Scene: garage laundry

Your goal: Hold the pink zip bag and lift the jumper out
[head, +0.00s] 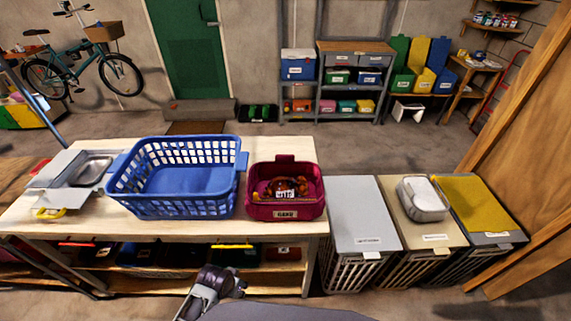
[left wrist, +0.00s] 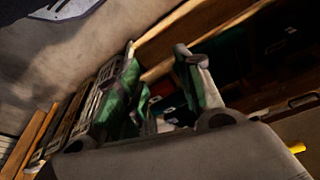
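The pink zip bag (head: 258,211) stands upright on the right end of the wooden table, its top open and a pale label on its front. A bundled orange-brown and dark item (head: 291,182) with a white tag lies inside; it looks like the jumper, but its lower part is hidden by the bag's walls. My left gripper (head: 212,282) is low in front of the table, apart from the bag. In the left wrist view its two green-padded fingers (left wrist: 158,88) are spread with nothing held between them. My right gripper is not in view.
A blue laundry basket (head: 190,180) stands directly left of the bag. The wooden table (head: 130,150) has a shelf with boxes below. Lidded bins (head: 362,215) stand to the right, one carrying a grey container (head: 424,201). The table's front edge lies between my gripper and the bag.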

